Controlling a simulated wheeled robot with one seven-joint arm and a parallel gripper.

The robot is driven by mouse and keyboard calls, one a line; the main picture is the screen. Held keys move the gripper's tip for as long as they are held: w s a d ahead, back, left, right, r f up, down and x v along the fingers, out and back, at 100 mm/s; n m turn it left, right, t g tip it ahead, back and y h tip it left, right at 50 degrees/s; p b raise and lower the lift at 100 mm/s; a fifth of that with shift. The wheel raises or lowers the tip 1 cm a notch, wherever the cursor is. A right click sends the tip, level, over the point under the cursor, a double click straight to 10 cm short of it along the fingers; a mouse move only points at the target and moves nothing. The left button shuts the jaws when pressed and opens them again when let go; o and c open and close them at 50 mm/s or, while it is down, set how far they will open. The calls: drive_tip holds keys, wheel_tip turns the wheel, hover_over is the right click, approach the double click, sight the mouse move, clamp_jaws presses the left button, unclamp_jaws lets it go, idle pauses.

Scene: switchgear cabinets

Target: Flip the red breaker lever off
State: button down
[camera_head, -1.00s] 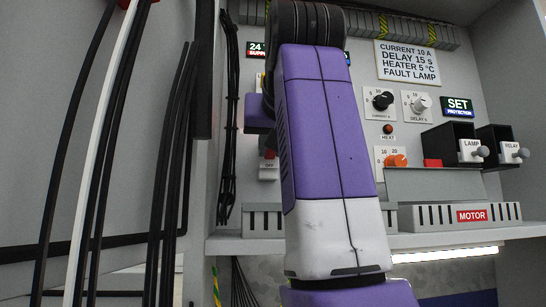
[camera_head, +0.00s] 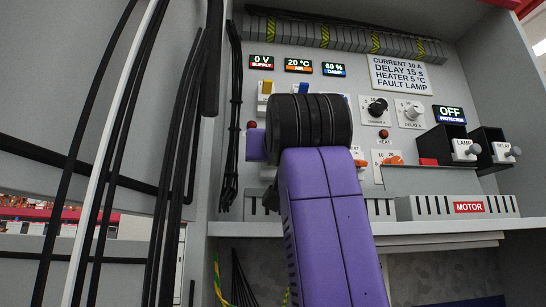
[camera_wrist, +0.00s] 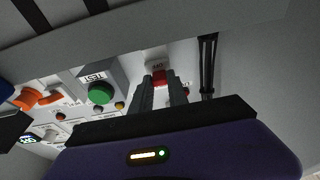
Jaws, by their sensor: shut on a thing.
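In the wrist view the red breaker lever (camera_wrist: 158,77) sits on a white breaker body with a label above it. My gripper (camera_wrist: 160,86) has its two dark fingers on either side of the lever, shut on it. The fingers hide part of the lever. In the head view my arm covers the lever and the fingers. The supply display (camera_head: 262,62) reads 0 V and the protection display (camera_head: 449,114) reads OFF.
A green button (camera_wrist: 101,93) marked TEST is left of the fingers in the wrist view. Black cables (camera_wrist: 208,65) run to their right. In the head view, knobs (camera_head: 377,108) and lamp and relay switches (camera_head: 466,149) are right of my arm, above the motor box (camera_head: 468,207).

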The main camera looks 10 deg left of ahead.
drive_tip(key=c, duration=1.3)
unclamp_jaws()
drive_tip(key=shift+s, duration=0.15)
drive_tip(key=b+v, duration=0.2)
drive_tip(key=v, duration=0.5)
drive_tip(key=shift+s+d+f+b, duration=0.1)
drive_tip(key=shift+s+b, duration=0.15)
drive_tip(key=shift+b, duration=0.15)
